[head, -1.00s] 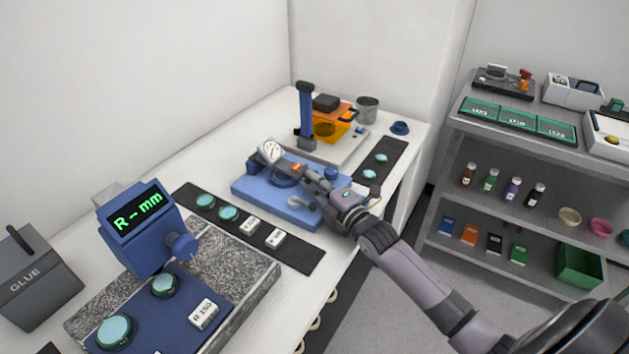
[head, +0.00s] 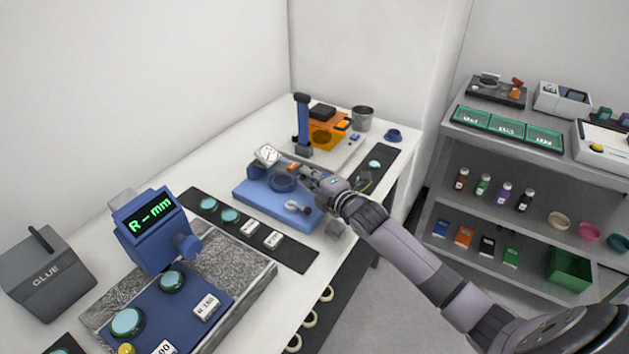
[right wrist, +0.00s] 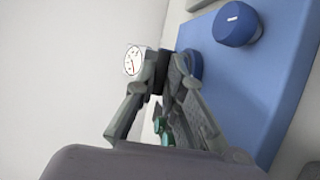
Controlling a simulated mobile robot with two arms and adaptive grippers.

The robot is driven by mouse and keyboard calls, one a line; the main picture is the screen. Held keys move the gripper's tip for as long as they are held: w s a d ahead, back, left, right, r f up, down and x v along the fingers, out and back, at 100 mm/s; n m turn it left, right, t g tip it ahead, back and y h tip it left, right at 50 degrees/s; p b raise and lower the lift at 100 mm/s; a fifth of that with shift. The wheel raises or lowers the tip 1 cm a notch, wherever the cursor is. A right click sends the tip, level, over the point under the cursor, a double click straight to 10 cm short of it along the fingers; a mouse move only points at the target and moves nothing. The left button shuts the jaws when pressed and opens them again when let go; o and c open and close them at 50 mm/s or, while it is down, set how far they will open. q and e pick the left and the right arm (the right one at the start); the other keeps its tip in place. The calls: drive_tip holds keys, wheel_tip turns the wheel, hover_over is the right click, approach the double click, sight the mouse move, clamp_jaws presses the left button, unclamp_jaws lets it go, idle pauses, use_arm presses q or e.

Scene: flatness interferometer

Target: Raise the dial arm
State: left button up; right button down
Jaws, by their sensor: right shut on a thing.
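The dial gauge (head: 266,155), with a round white face, stands over the far left part of a blue base plate (head: 250,197). It also shows in the right wrist view (right wrist: 134,60), beyond the fingertips. My right gripper (head: 299,170) reaches over the base from the right. In the wrist view its fingers (right wrist: 166,78) are shut on the dark dial arm (right wrist: 160,62) beside the dial. The fingers hide much of the arm, and I cannot tell its exact angle. My left gripper is not in view.
A blue knob (right wrist: 237,24) stands on the base. A grey hook-shaped part (head: 297,207) lies at its front. A dark strip (head: 290,252) with discs and labels lies in front. A blue column (head: 302,122) with an orange plate stands behind. A shelf (head: 440,195) is at right.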

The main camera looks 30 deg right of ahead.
sight(288, 166)
drive_tip(key=shift+g, duration=0.3)
drive_tip(key=r+p, duration=0.2)
drive_tip(key=r, duration=0.1)
drive_tip(key=w+r+p, duration=0.1)
drive_tip(key=r+p, duration=0.1)
drive_tip(key=shift+a+r, duration=0.25)
drive_tip(key=shift+a, duration=0.05)
use_arm(q)
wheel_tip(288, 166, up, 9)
drive_tip(key=p, duration=0.3)
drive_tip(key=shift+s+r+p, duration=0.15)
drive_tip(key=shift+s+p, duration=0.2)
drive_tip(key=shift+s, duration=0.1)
use_arm(e)
drive_tip(key=w+a+r, duration=0.2)
drive_tip(key=w+r, duration=0.2)
drive_tip(key=r, duration=0.2)
drive_tip(key=shift+w+a+r, duration=0.2)
drive_tip(key=shift+w+a, duration=0.05)
drive_tip(key=shift+a, duration=0.05)
drive_tip(key=c, duration=1.7)
unclamp_jaws()
drive_tip(key=shift+f, duration=0.15)
drive_tip(key=shift+o, duration=0.2)
drive_tip(key=shift+f, duration=0.1)
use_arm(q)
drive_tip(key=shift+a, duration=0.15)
